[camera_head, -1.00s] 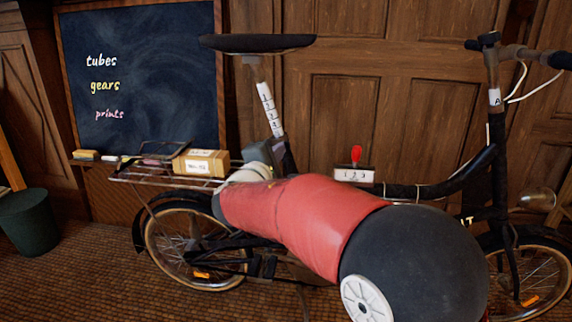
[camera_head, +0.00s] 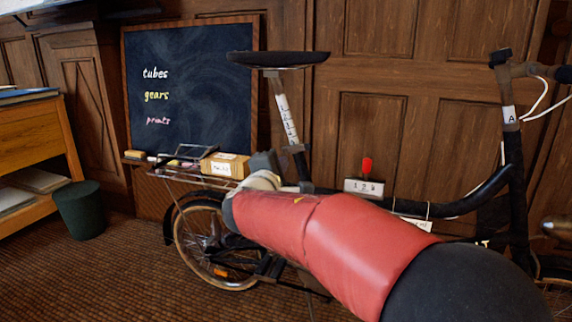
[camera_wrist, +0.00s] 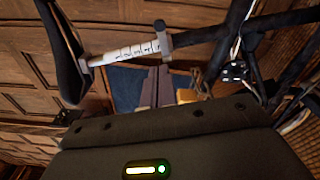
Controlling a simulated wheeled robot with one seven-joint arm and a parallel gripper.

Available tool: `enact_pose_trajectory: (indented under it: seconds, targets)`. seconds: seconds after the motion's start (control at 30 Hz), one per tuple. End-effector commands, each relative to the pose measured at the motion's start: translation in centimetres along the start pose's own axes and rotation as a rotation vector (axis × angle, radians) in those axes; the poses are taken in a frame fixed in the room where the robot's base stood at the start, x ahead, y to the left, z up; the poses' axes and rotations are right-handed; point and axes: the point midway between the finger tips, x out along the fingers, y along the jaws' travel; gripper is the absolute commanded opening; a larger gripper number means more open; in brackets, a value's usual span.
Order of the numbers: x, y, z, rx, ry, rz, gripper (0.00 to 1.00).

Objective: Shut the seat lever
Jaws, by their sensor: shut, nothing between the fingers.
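The bicycle's black seat (camera_head: 278,59) tops a white numbered seat post (camera_head: 286,118); the post also shows in the wrist view (camera_wrist: 124,53). At the post's lower end, the wrist view shows a small grey clamp piece with a lever (camera_wrist: 162,37) lying across the tube. I cannot tell how far the lever stands open. In the wrist view my gripper (camera_wrist: 158,72) has its two dark fingers together, empty, with the tips just below the lever in the picture. In the head view its grey body is left of the seat tube; its fingertips are hard to make out.
A rear rack (camera_head: 190,178) carries a cardboard box (camera_head: 226,166) near my gripper. A red-knobbed lever on a numbered box (camera_head: 364,187) is by the frame. A chalkboard (camera_head: 190,85) and panelled wall stand behind. A bin (camera_head: 82,210) and wooden desk (camera_head: 35,140) are left.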

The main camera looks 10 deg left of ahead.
Motion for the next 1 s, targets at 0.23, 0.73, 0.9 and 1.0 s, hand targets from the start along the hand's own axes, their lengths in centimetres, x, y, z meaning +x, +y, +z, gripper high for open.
enact_pose_trajectory:
  seconds: [0.23,0.73,0.9,1.0]
  targets:
    - [-4.7,0.1,1.8,-0.001,0.001,0.000,0.00]
    - [-6.5,0.0,2.5,-0.001,0.000,-0.002,0.00]
    - [-6.5,-0.6,3.9,0.019,-0.022,-0.032,0.00]
    - [-6.6,-2.5,7.7,0.083,-0.085,-0.121,0.00]
